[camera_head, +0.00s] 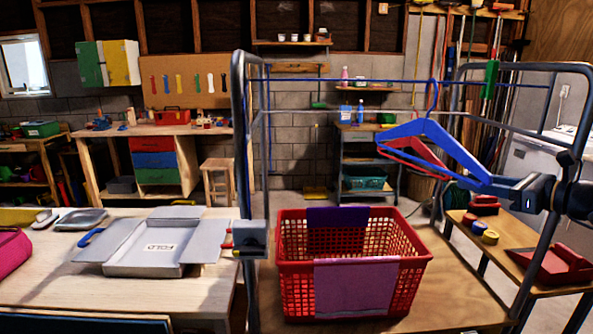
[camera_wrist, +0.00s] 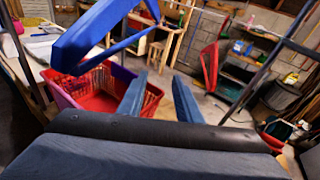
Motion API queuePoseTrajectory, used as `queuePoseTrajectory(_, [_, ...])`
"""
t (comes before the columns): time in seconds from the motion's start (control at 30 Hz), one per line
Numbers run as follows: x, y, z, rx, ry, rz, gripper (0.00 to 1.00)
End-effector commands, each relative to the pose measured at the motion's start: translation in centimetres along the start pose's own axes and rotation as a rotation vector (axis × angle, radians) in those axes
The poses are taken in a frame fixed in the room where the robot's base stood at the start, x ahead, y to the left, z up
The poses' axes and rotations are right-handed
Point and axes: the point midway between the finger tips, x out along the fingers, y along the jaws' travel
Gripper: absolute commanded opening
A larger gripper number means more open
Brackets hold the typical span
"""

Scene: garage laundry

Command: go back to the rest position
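My gripper (camera_head: 490,187) is at the right of the head view, beside the right end of the blue hanger (camera_head: 440,136). In the wrist view its two fingers (camera_wrist: 159,78) stand apart with nothing between them. The blue hanger hangs under the thin rail (camera_head: 350,81) and shows at upper left in the wrist view (camera_wrist: 95,35). A red hanger (camera_head: 415,155) hangs behind it and shows right of the fingers in the wrist view (camera_wrist: 209,66). Whether a finger touches the blue hanger in the head view, I cannot tell.
A red basket (camera_head: 412,275) with purple cloth over its sides stands on a wooden table below the rail. The rack's metal post (camera_head: 241,150) rises at left. A grey folding board (camera_head: 150,258) lies on the left table. A bench (camera_head: 515,255) with red items is at right.

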Motion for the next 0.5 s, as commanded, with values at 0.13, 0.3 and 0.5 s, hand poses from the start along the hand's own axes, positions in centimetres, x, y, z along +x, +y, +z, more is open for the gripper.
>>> queuePoseTrajectory(0.13, [2.3, 4.1, -2.1, -0.067, 0.086, 0.104, 0.32])
queuePoseTrajectory(0.3, [4.8, 11.5, -5.8, -0.215, 0.230, 0.299, 0.32])
queuePoseTrajectory(0.5, [5.3, 23.1, -12.9, -0.568, 0.440, 0.676, 0.32])
